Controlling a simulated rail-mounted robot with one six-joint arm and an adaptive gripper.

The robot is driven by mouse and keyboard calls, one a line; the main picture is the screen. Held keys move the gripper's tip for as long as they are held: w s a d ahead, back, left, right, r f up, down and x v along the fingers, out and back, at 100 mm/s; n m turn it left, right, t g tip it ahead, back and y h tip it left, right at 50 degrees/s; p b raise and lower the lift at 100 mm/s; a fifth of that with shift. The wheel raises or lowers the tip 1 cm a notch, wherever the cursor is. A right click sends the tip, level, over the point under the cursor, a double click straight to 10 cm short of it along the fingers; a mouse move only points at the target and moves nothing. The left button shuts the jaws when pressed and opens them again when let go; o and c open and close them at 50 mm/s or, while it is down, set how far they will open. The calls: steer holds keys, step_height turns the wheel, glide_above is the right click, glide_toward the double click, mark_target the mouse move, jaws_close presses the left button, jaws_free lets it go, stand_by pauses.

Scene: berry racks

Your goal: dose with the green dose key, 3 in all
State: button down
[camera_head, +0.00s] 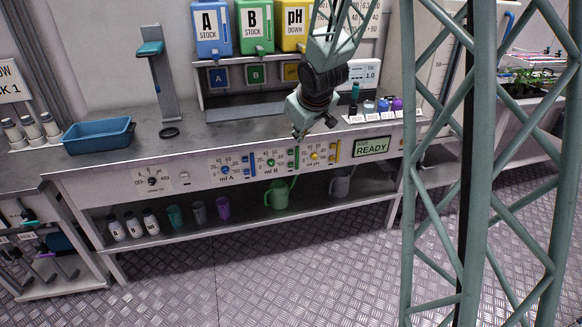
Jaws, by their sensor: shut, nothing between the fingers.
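The dosing panel (200,171) runs along the front of the bench, with a blue, a green and a yellow dial group. The green dial (271,162) sits in the middle group, under the green B STOCK container (254,26). An upright green piece (291,158), which looks like the green dose key, is just right of that dial. My gripper (298,134) is shut and empty. It points down just above the green piece in the picture; I cannot tell whether it touches the panel. A green-lit display (371,146) at the right reads READY.
Blue A (211,28) and yellow pH (291,25) containers flank the B container. A blue tray (98,135) and a stand (163,75) are on the left of the bench. Small bottles (383,105) stand at the right. A green jug (278,194) is on the lower shelf.

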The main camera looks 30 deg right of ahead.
mark_target(291, 165)
steer(key=w+d+f+y, duration=0.1)
steer(key=w+f, duration=0.3)
steer(key=f, duration=0.6)
steer(key=w+d+f+n+t+y, duration=0.1)
steer(key=w+d+f, duration=0.3)
steer(key=f, duration=0.6)
steer(key=w+d+f+n+t+y+p, duration=0.1)
steer(key=w+f, duration=0.3)
steer(key=f, duration=0.7)
steer(key=shift+w+d, duration=0.3)
steer(key=shift+d, duration=0.35)
steer(key=shift+w, duration=0.15)
steer(key=shift+w+d+p, duration=0.25)
steer(key=shift+w+p, duration=0.25)
steer(key=shift+w, duration=0.9)
steer(key=shift+w+d+p, duration=0.25)
steer(key=shift+w+p, duration=0.3)
steer(key=shift+w, duration=0.85)
steer(key=shift+w+d+p, duration=0.25)
steer(key=shift+w+p, duration=0.25)
steer(key=shift+w, duration=0.9)
